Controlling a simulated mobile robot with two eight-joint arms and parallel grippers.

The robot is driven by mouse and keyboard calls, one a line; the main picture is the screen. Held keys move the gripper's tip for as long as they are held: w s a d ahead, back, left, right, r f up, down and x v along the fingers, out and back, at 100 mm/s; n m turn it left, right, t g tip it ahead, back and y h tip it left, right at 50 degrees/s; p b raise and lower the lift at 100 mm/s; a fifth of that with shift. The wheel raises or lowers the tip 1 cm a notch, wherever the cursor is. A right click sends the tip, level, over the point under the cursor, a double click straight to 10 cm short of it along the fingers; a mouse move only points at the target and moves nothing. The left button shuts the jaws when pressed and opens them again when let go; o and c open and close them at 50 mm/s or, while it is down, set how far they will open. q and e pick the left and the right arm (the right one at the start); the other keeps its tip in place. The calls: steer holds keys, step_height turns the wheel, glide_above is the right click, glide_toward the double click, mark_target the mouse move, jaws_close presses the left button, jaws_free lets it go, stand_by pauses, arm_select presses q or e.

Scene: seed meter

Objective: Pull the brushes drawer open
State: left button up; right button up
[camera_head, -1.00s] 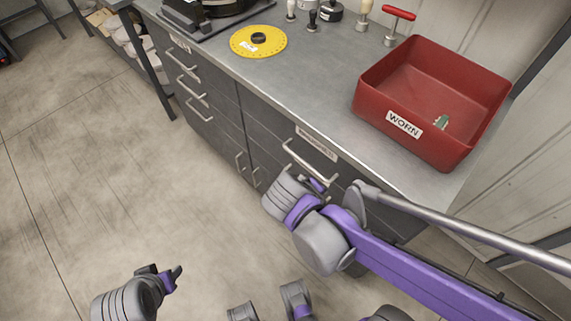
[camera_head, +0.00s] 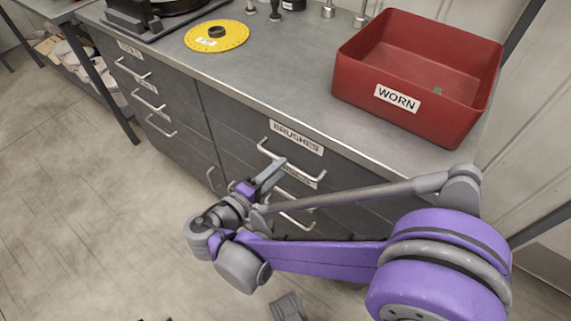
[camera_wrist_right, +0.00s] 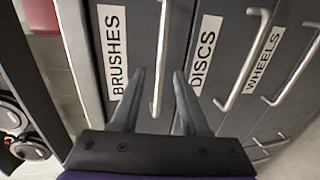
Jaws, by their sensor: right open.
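The brushes drawer (camera_head: 240,124) is the top drawer of the right-hand column, under the countertop, and looks shut. Its label reads BRUSHES (camera_head: 297,137), and its pale bar handle (camera_head: 308,181) runs across the front. My right gripper (camera_head: 272,176) is open in front of this handle. In the right wrist view, the right gripper (camera_wrist_right: 159,76) has its fingers spread, with the brushes handle (camera_wrist_right: 161,45) showing between them. Nothing is gripped; I cannot tell whether a finger touches the handle. My left gripper is not in view.
A red bin marked WORN (camera_head: 358,72) stands on the countertop (camera_head: 270,85), with a yellow disc (camera_head: 232,36) farther left. Below the brushes drawer, DISCS (camera_wrist_right: 206,54) and WHEELS (camera_wrist_right: 264,61) drawers have similar handles. Open floor (camera_head: 90,200) lies in front of the cabinet.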

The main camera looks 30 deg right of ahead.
steer(key=shift+b+x, duration=0.3)
steer(key=shift+x, duration=1.75)
jaws_close()
